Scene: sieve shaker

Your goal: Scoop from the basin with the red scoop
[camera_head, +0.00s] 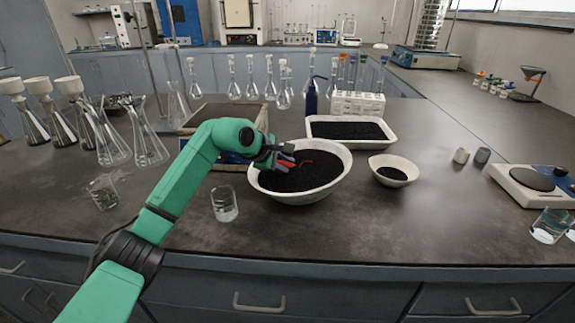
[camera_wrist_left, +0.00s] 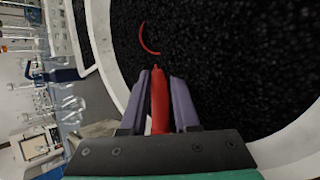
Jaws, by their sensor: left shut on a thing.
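The white basin (camera_head: 345,160) is a wide round bowl filled with black granules and stands on the bench in the middle of the head view. In the left wrist view the basin's rim (camera_wrist_left: 285,148) curves around the granules. My left gripper (camera_head: 287,158) is over the basin's left part and is shut on the handle of the red scoop (camera_head: 308,162). In the wrist view the left gripper (camera_wrist_left: 160,100) has the red handle between its two fingers. The scoop's red curved edge (camera_wrist_left: 146,40) shows against the black granules; the rest of its head is hard to make out. My right gripper is not in view.
A white rectangular tray (camera_head: 390,122) of black granules stands behind the basin. A small white bowl (camera_head: 412,174) is to its right. A glass beaker (camera_head: 224,204) stands close at front left. Flasks (camera_head: 150,148) crowd the left.

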